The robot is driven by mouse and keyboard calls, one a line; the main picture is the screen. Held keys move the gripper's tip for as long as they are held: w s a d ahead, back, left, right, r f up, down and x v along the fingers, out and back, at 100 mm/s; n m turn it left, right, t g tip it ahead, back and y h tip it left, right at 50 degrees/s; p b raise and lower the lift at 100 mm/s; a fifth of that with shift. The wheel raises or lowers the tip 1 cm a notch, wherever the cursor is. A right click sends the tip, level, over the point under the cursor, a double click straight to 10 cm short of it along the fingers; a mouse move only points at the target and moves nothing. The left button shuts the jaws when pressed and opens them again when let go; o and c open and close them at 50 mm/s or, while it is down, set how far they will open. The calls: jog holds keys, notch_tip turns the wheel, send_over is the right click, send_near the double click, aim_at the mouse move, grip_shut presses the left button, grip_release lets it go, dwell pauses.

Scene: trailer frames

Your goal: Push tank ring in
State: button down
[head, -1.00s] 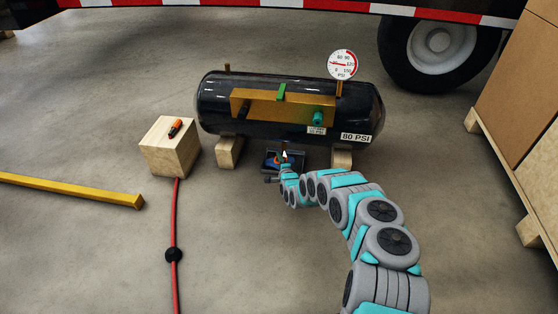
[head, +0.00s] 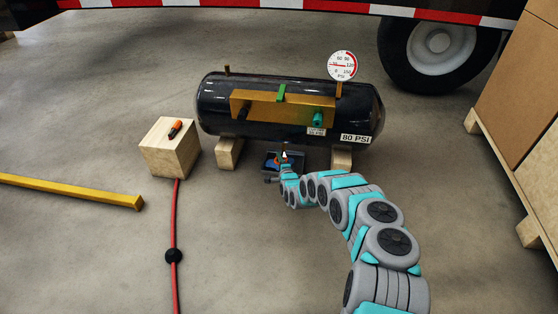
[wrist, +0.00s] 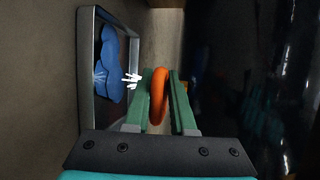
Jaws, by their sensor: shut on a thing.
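The tank (head: 220,105) is a glossy black cylinder lying on wooden blocks; its dark side fills the right of the wrist view (wrist: 285,60). The tank ring (wrist: 159,97) is orange and stands between my gripper's green fingers in the wrist view. My gripper (wrist: 162,74) is shut on the ring. In the head view my gripper (head: 286,168) is small, low in front of the tank's underside, and the ring's seat on the tank is hidden. White streaks (wrist: 132,78) show just left of the fingers in the wrist view.
A dark tray (head: 270,168) lies under the tank; the wrist view shows its grey rim (wrist: 84,70) and a blue thing (wrist: 110,65) inside. A round gauge (head: 342,65) stands on top. A wooden block (head: 168,155), a red hose (head: 175,220) and a yellow bar (head: 80,190) lie left.

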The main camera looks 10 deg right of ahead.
jog(key=shift+w+d+f, duration=0.15)
jog(key=shift+w+f, duration=0.3)
jog(key=shift+f, duration=0.15)
jog(key=c, duration=1)
grip_release()
jog(key=shift+o, duration=0.6)
jog(key=shift+w, duration=0.1)
jog(key=shift+r, duration=0.2)
jog(key=shift+w+r, duration=0.1)
jog(key=shift+r, duration=0.05)
jog(key=p+v, duration=0.1)
jog(key=v, duration=0.6)
jog(key=shift+s+p, duration=0.4)
